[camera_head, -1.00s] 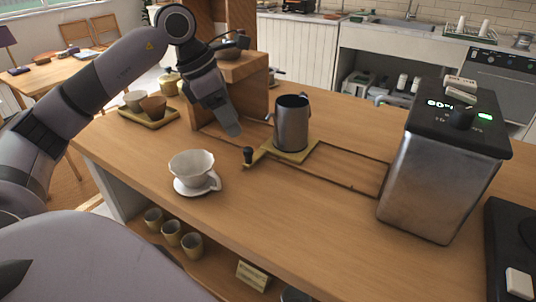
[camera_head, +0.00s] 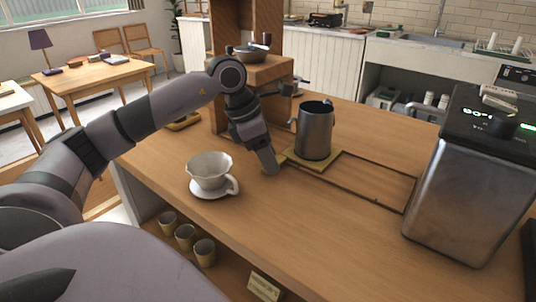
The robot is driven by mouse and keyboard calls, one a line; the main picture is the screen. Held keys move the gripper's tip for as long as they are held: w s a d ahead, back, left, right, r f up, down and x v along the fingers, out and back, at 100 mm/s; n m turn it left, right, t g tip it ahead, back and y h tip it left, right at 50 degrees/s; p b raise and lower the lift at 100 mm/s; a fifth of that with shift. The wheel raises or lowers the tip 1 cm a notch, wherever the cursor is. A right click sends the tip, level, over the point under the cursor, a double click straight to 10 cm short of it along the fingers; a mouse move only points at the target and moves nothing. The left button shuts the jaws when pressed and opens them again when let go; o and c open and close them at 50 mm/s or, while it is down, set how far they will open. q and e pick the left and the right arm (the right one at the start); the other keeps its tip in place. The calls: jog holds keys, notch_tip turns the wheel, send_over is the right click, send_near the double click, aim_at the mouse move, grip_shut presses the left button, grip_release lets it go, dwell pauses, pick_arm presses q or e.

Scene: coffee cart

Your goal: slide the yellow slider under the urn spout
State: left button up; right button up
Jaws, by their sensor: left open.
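The yellow slider (camera_head: 303,161) is a flat plate in a track on the wooden counter, with a metal pitcher (camera_head: 315,132) standing upright on it. Its dark knob, at the near left end, is hidden behind my left gripper (camera_head: 269,164). That gripper is open and points down at the knob's place; I cannot tell whether it touches. The urn (camera_head: 462,190) is the large metal box at the right, with a lit display on top. My right gripper is not in view.
The track's empty stretch (camera_head: 372,181) runs right toward the urn and looks clear. Several small cups sit on the shelf below.

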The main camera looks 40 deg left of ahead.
pick_arm(q)
grip_shut()
jog(key=shift+d+r, duration=0.1)
jog(key=shift+d, duration=0.2)
jog(key=d, duration=0.2)
jog(key=d+p, duration=0.1)
jog(key=d, duration=0.2)
jog(key=w+d+p, duration=0.1)
jog(key=d, duration=0.2)
jog(key=shift+r, duration=0.1)
jog(key=d, duration=0.6)
jog(key=w+d, duration=0.1)
jog(key=d, duration=0.1)
jog(key=shift+d, duration=0.8)
jog(key=shift+d, duration=0.1)
